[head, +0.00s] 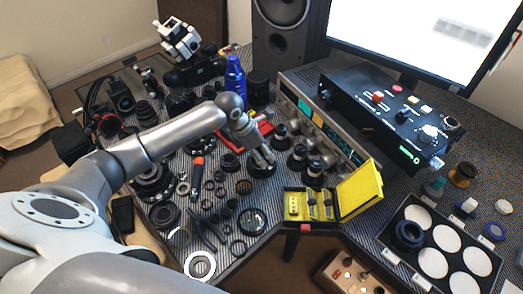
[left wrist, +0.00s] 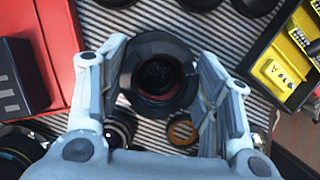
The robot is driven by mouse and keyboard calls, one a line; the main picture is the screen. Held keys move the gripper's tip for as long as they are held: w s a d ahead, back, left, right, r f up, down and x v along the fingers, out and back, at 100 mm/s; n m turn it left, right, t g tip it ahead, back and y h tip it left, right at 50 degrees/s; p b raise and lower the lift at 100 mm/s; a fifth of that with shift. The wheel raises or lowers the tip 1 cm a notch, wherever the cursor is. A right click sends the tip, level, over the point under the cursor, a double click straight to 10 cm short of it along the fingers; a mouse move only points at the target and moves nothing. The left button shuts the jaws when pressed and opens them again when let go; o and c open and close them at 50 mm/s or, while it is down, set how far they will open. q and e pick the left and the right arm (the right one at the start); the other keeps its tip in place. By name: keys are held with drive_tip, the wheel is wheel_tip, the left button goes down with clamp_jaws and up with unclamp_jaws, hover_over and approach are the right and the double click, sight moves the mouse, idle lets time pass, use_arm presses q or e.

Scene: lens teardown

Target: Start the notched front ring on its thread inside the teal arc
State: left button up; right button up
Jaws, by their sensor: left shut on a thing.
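My left gripper (head: 262,155) is over a dark round lens part (head: 262,170) on the striped mat. In the left wrist view its two fingers (left wrist: 160,85) are shut on the sides of a black ring with a notched outline (left wrist: 140,53), which I take for the front ring. A dark lens opening with a reddish inner edge shows through the ring. I cannot tell whether the ring is level or sits on a thread. No teal arc can be made out. My right gripper is not in view.
Loose rings and lens parts crowd the striped mat (head: 225,265). A yellow case (head: 359,190) stands open to the right of the gripper. Lens barrels (head: 298,157) stand close by. Behind are an instrument (head: 318,119) and a blue bottle (head: 235,75). A tray with white discs (head: 448,238) is at right.

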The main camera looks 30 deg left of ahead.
use_arm(q)
drive_tip(key=shift+f+b, duration=0.35)
idle(0.5)
drive_tip(key=o, duration=1)
drive_tip(key=shift+c, duration=0.2)
drive_tip(key=v, duration=1.2)
drive_tip(key=shift+s, duration=0.1)
